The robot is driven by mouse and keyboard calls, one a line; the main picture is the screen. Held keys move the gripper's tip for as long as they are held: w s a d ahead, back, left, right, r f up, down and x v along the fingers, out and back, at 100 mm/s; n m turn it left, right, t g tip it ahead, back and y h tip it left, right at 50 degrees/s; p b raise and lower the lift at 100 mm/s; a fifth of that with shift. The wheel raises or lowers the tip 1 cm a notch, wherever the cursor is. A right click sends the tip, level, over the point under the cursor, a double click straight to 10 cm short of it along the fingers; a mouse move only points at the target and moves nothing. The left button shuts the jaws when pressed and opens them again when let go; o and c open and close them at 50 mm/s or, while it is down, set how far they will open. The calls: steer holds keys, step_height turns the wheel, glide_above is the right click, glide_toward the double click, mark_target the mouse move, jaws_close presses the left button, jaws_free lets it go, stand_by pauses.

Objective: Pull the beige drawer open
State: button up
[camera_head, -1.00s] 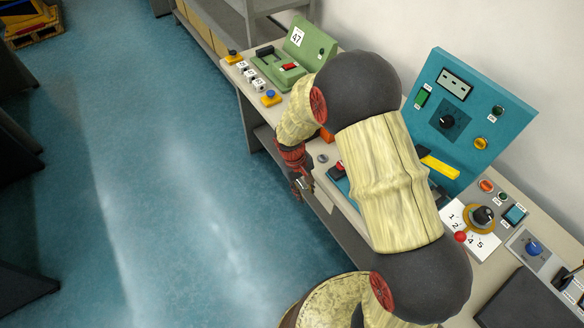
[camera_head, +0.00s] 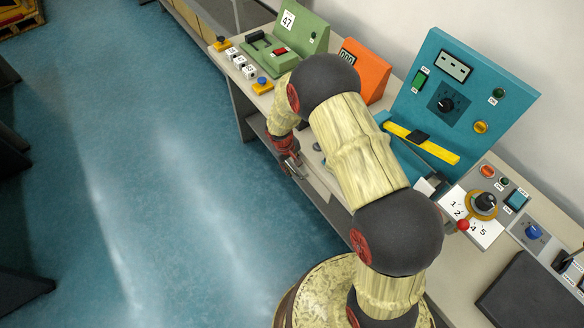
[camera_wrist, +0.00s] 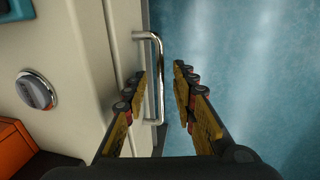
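The beige drawer's front (camera_wrist: 122,45) is edge-on in the wrist view, beside the beige counter top. A shiny metal bar handle (camera_wrist: 158,75) stands out from the front. My gripper (camera_wrist: 161,80) is open, with one finger on each side of the handle bar. The left finger overlaps the gap between bar and drawer front; I cannot tell whether it touches. In the head view my gripper (camera_head: 293,166) is low at the counter's front edge, and my arm hides part of the drawer area.
In the wrist view, a round silver knob (camera_wrist: 37,90) sits on the counter. The head view shows a green console (camera_head: 290,35), an orange box (camera_head: 372,72) and a blue panel (camera_head: 450,120) along the counter. Open blue floor (camera_head: 150,180) lies left.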

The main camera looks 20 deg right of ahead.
steer(key=shift+f, duration=0.25)
steer(key=shift+c, duration=1)
jaws_close()
